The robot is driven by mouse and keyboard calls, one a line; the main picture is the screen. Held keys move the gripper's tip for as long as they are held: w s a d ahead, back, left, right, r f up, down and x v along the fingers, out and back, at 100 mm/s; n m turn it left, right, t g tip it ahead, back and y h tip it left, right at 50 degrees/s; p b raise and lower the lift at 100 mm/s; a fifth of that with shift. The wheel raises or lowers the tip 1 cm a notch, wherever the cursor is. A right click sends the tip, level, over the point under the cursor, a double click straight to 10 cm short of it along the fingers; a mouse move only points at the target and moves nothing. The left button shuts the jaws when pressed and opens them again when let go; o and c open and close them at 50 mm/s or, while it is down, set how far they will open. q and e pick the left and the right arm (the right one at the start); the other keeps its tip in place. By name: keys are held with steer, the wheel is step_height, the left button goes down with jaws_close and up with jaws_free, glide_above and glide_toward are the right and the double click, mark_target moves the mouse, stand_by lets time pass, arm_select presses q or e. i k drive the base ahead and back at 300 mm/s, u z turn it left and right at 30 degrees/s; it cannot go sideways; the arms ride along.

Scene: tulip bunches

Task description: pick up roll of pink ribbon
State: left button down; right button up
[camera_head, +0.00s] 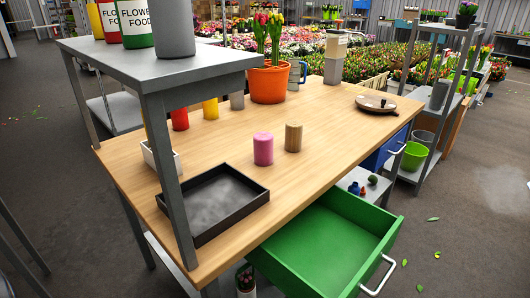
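A pink roll (263,149), which looks like the roll of pink ribbon, stands upright on the wooden tabletop (330,125). It is near the middle of the table, just right of the black tray (213,203). A brown roll (293,137) stands close to its right, with a small gap between them. Neither of my grippers shows in the head view, and nothing touches the pink roll.
A green drawer (325,245) is pulled out below the table's front edge and looks empty. A grey shelf (155,70) rises over the table's left side. An orange tulip pot (269,83) stands behind. Open tabletop lies right of the rolls.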

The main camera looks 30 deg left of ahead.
mark_target(264, 149)
steer(key=k, duration=0.75)
steer(key=z, duration=0.55)
steer(key=i, duration=6.1)
steer(key=u, duration=5.5)
steer(key=i, duration=1.7)
